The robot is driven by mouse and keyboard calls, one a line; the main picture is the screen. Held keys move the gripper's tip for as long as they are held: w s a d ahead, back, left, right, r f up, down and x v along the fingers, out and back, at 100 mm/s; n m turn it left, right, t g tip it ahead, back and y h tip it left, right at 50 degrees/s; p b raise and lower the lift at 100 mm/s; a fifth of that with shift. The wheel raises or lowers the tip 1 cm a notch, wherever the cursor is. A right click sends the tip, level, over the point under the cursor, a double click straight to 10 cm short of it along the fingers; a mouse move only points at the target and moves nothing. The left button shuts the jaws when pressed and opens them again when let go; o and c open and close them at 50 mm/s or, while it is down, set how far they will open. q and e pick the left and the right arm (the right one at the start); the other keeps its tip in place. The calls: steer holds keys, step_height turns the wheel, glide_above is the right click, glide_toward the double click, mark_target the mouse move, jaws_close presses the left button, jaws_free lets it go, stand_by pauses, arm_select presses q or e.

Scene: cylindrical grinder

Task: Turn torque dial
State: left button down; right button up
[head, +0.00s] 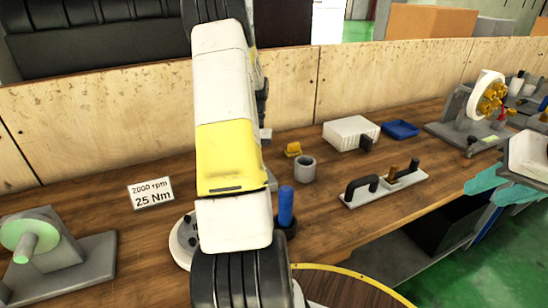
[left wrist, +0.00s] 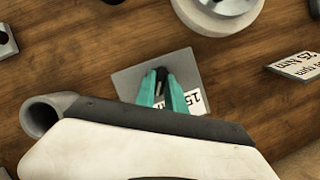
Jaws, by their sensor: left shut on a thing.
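The torque dial shows in the left wrist view as a dark knob (left wrist: 161,78) on a grey plate (left wrist: 134,79) with a white label partly reading "15". My left gripper (left wrist: 163,88) has its teal fingers closed around the knob, one on each side. The rest of the label is hidden by the fingers and gripper body. In the head view a large white and yellow arm of mine covers the dial and the left gripper. My right gripper (head: 502,186) is at the right edge, its teal fingers apart and empty, past the table's edge.
A sign reading "2000 rpm 25 Nm" (head: 151,193) stands left of the arm. A grey fixture with a pale green disc (head: 35,240) is far left. A blue cylinder (head: 286,205), grey hollow cylinder (head: 304,170) and handled plate (head: 384,186) are to the right.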

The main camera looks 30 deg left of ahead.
arm_select(q)
steer(key=shift+m+y, duration=0.5)
steer(key=shift+m, duration=0.8)
steer(key=c, duration=1.4)
jaws_free()
steer(key=v, duration=0.8)
steer(key=shift+d, duration=0.1)
